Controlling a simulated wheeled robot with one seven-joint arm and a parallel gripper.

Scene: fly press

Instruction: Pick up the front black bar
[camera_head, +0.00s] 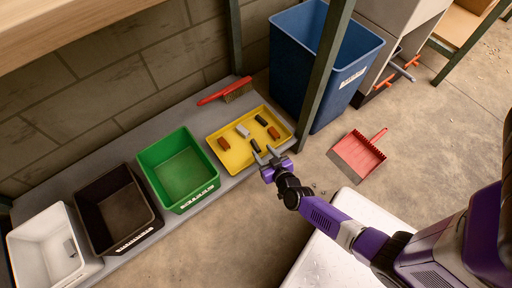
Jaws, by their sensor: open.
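A yellow tray (232,161) on the low grey shelf holds several small bars. The front black bar (256,145) lies near the tray's front edge. A second black bar (261,120) lies farther back. My gripper (265,153) is open and empty at the tray's front edge. Its two fingers point toward the front black bar, which shows just beyond the fingertips. I cannot tell how high the fingers are above it.
A grey bar (242,131) and two brown bars, left (223,143) and right (273,132), share the tray. A green bin (179,171) stands left of it. A shelf post (325,75) and blue bin (310,50) stand right. A red brush (224,91) lies behind.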

